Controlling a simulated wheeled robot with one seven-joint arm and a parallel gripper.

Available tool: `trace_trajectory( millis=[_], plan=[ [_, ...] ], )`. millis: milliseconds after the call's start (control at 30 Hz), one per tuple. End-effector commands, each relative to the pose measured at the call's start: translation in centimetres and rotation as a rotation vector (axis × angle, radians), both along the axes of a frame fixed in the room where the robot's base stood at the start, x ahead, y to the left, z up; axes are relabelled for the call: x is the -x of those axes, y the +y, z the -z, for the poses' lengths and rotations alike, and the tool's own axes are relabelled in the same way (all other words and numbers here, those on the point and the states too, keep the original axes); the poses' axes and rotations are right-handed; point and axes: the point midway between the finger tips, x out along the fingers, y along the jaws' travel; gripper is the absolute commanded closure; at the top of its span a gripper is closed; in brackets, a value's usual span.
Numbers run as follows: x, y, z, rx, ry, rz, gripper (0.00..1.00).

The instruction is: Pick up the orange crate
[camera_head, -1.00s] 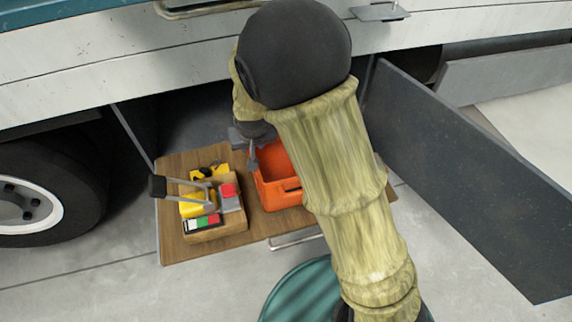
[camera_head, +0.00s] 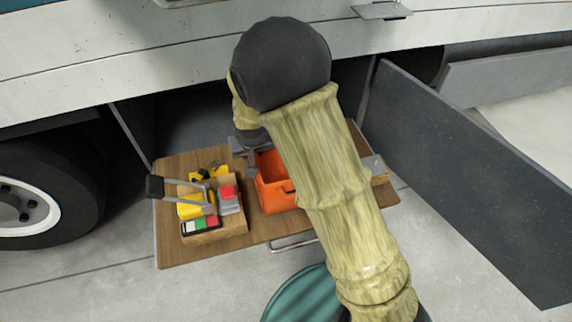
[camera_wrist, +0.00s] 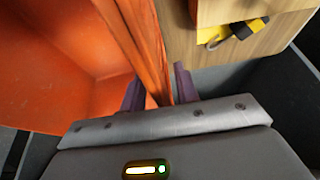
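The orange crate (camera_head: 270,196) stands on a wooden board in the truck's low side compartment, partly hidden behind my arm. My gripper (camera_head: 252,160) is at the crate's left edge in the head view. In the wrist view my gripper (camera_wrist: 159,92) has its two dark fingers apart, one on each side of an upright wall of the orange crate (camera_wrist: 50,60). The crate's inside is on the left of that wall. I cannot tell whether the fingers touch the wall.
A wooden box (camera_head: 218,236) with yellow and red items and a grey handle stands close left of the crate. A dark open door panel (camera_head: 470,185) is at right, a wheel (camera_head: 50,190) at left.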

Motion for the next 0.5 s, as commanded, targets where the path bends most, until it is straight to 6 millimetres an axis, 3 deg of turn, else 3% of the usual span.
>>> trace_trajectory(
  millis=[267,433,500],
  plan=[
    [-0.02,-0.09,0.00,0.000,0.001,0.002,0.69],
    [0.00,-0.05,0.00,0.001,0.001,0.001,0.99],
    [0.02,-0.03,0.00,0.000,0.001,0.000,1.00]
  ],
)
